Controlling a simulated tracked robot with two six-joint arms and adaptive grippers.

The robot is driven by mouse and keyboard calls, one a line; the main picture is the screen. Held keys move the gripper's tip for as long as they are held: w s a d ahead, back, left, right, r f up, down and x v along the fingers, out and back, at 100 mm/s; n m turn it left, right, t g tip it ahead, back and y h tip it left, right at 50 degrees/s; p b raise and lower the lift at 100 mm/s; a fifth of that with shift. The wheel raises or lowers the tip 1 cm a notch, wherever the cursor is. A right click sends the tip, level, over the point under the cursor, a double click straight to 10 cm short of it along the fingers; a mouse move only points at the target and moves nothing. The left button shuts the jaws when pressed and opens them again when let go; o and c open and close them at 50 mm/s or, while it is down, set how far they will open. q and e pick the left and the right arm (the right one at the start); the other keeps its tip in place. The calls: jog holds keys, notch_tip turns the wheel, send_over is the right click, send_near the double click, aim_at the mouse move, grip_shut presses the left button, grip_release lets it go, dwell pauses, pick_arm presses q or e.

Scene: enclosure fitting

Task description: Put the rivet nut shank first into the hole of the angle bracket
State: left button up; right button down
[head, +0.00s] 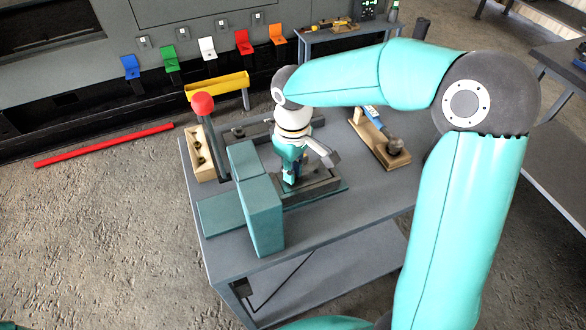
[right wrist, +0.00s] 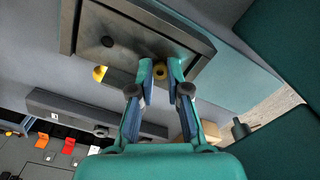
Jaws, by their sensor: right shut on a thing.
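My right gripper (head: 290,182) points down over the worktable, above a dark grey metal piece (head: 318,188) that looks like the angle bracket. I cannot tell whether the nut touches the plate. The nut's shank is hidden, and the fingers and arm hide the nut in the head view. My left gripper is not in view.
Tall teal blocks (head: 258,205) stand close left of the gripper. A red-knobbed post (head: 203,104) and a wooden block (head: 200,155) are at the table's left; a wooden stand (head: 380,140) is at the right. The table's front right (head: 345,220) is clear.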

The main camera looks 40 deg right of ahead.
jog(key=shift+f, duration=0.2)
jog(key=c, duration=1.1)
grip_release()
jog(key=shift+o, duration=0.2)
jog(key=shift+r, duration=0.15)
notch_tip(320, 180, up, 12)
